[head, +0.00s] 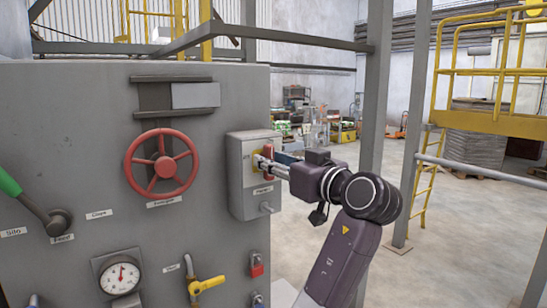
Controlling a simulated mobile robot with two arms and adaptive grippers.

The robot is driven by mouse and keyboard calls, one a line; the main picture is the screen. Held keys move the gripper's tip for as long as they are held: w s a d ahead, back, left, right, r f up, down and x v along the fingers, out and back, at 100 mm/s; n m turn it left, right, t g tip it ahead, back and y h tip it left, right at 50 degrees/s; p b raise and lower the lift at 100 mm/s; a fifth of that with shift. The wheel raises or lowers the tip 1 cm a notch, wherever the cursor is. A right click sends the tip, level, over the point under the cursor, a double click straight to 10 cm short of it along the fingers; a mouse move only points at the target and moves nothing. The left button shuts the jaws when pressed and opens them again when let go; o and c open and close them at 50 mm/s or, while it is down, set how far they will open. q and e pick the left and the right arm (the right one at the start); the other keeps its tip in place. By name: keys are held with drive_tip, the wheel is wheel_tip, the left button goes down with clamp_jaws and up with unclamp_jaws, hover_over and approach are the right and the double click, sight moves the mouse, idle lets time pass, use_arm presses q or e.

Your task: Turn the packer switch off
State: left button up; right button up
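The packer switch (268,150) is a red handle on a yellow plate, on the front of a grey box (238,178) fixed to the panel's right side. A small label below it appears to read "Packer".
A grey post (376,90) stands behind my arm. Open floor lies to the right.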

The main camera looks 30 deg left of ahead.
use_arm(q)
drive_tip(key=shift+c, duration=0.3)
clamp_jaws()
drive_tip(key=shift+s+a+f+n+b, duration=0.1)
drive_tip(key=shift+s+f+n+b, duration=0.05)
drive_tip(key=shift+n+b, duration=2.6)
drive_tip(key=shift+s+d+f+n+b, duration=0.1)
drive_tip(key=shift+n+b, duration=2.3)
drive_tip(key=shift+n, duration=0.8)
drive_tip(key=shift+s+a+f+n+b, duration=0.1)
drive_tip(key=shift+s+f+n+b, duration=0.05)
drive_tip(key=shift+n+b, duration=2.6)
drive_tip(key=shift+n, duration=0.4)
